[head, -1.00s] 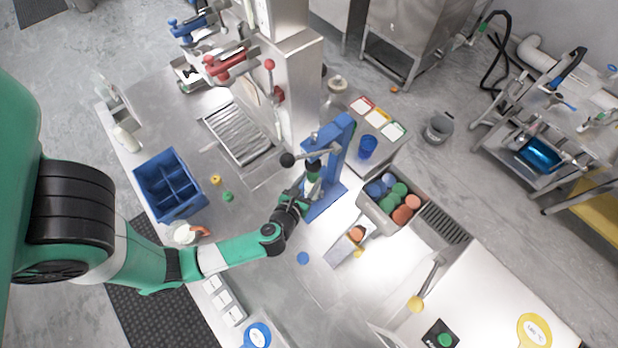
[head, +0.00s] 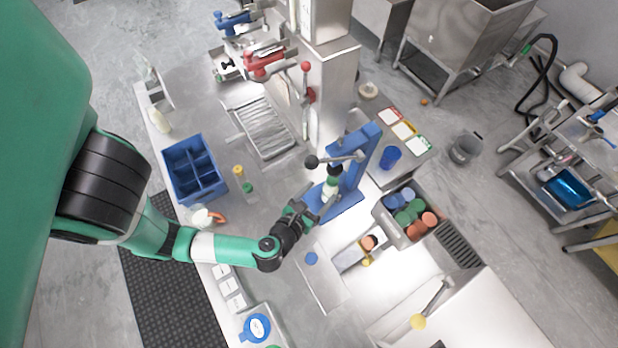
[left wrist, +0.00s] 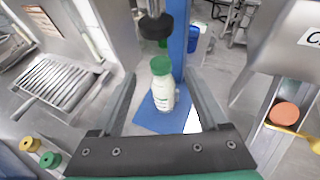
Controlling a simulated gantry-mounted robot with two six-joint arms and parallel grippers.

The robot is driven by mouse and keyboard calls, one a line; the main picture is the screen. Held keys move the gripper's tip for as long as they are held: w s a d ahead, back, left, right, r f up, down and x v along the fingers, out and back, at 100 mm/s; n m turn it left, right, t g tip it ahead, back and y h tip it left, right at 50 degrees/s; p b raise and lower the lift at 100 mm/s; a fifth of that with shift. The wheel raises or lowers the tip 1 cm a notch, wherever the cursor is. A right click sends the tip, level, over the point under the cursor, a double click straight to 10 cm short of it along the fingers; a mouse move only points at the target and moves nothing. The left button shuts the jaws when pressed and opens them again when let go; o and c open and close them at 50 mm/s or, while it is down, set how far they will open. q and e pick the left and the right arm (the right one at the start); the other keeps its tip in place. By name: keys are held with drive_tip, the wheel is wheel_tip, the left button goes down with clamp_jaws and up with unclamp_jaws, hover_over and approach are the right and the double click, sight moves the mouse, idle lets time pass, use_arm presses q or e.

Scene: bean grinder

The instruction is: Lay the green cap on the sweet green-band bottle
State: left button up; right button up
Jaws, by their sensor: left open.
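A white bottle (head: 328,192) with a green cap (head: 333,179) on its top stands upright on the base of the blue press (head: 362,160). In the left wrist view the bottle (left wrist: 162,96) and its green cap (left wrist: 160,65) show clearly; the cap looks level, but I cannot tell how tightly it sits. The press's dark head (left wrist: 156,25) is above the cap. My left gripper (head: 305,205) is open and empty, just short of the bottle. In the left wrist view its fingers spread on both sides of the bottle without touching it. My right gripper is out of view.
A yellow-topped item (head: 238,170) and a green-topped one (head: 247,187) stand beside the blue divided crate (head: 170,180). A bin of coloured lids (head: 385,220) is right of the press. A blue cup (head: 390,157) stands behind.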

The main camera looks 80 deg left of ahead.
use_arm(q)
drive_tip(key=v, duration=0.6)
